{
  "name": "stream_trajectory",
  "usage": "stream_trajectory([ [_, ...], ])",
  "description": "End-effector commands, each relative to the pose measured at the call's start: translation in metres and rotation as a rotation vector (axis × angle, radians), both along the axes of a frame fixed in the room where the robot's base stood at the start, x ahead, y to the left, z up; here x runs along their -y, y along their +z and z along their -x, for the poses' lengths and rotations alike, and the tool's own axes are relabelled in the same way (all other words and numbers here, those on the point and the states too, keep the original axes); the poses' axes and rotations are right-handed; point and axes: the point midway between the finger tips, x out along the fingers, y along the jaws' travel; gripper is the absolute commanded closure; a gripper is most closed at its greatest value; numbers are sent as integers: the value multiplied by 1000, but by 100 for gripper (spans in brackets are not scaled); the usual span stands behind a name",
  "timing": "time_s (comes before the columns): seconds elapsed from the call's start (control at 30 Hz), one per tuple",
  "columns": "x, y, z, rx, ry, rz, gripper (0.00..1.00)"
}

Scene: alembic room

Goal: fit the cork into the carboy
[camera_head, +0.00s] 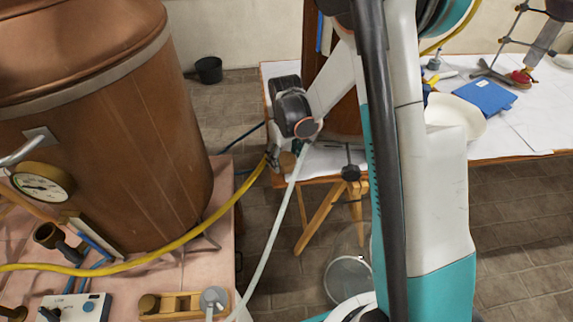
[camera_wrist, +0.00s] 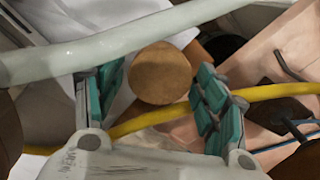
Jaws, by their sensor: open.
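The cork (camera_wrist: 160,73) is a round brown disc in the wrist view, between the two teal-padded fingers of my open gripper (camera_wrist: 160,86). Gaps show on both sides of it, so the fingers do not grip it; its depth relative to them is unclear. In the head view my gripper (camera_head: 273,156) is small and dark, between the copper vessel and the white-covered table. A brown patch beside it (camera_head: 287,161) appears to be the cork. A clear glass round shape (camera_head: 348,278) low in the head view may be the carboy; my arm partly hides it.
A large copper vessel (camera_head: 120,130) with a gauge (camera_head: 42,183) stands left on a pink table (camera_head: 215,255). A yellow hose (camera_head: 150,256) runs towards my gripper and crosses the wrist view (camera_wrist: 265,92). A white-covered table (camera_head: 535,120) holds a blue book (camera_head: 483,96) and glassware.

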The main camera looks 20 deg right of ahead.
Motion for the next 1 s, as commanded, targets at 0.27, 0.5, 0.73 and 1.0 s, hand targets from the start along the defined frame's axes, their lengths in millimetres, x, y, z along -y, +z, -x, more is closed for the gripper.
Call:
stream_trajectory([
  [0.27,0,0,0,0,0,0,67],
  [0.5,0,2,0,0,0,0,68],
  [0.73,0,10,0,0,0,0,68],
  [1.0,0,19,0,0,0,0,68],
])
